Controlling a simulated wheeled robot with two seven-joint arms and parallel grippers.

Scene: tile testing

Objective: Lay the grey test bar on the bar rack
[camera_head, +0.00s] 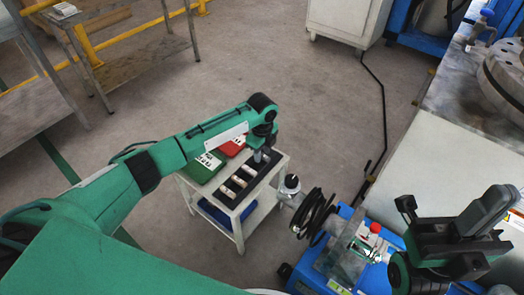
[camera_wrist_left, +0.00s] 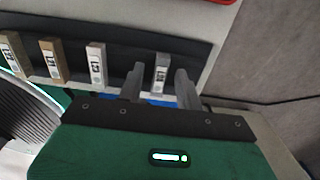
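The grey test bar (camera_wrist_left: 161,74) stands at the right end of the black bar rack (camera_wrist_left: 124,56) in the left wrist view, a label on its face. My left gripper (camera_wrist_left: 159,88) is open, with one finger on each side of the grey bar and a gap showing. In the head view the rack (camera_head: 232,204) lies on a small white cart, and my left gripper (camera_head: 259,157) points down over its far end, hiding the grey bar there. My right gripper (camera_head: 484,215) is at the lower right, away from the rack; its fingers' opening is unclear.
Several other bars, including a pale one (camera_wrist_left: 96,64) and a brown one (camera_wrist_left: 53,61), stand on the rack. A green box (camera_head: 204,168) and a red box (camera_head: 232,146) lie beside it on the cart (camera_head: 240,228). A blue machine (camera_head: 318,272) stands right of the cart.

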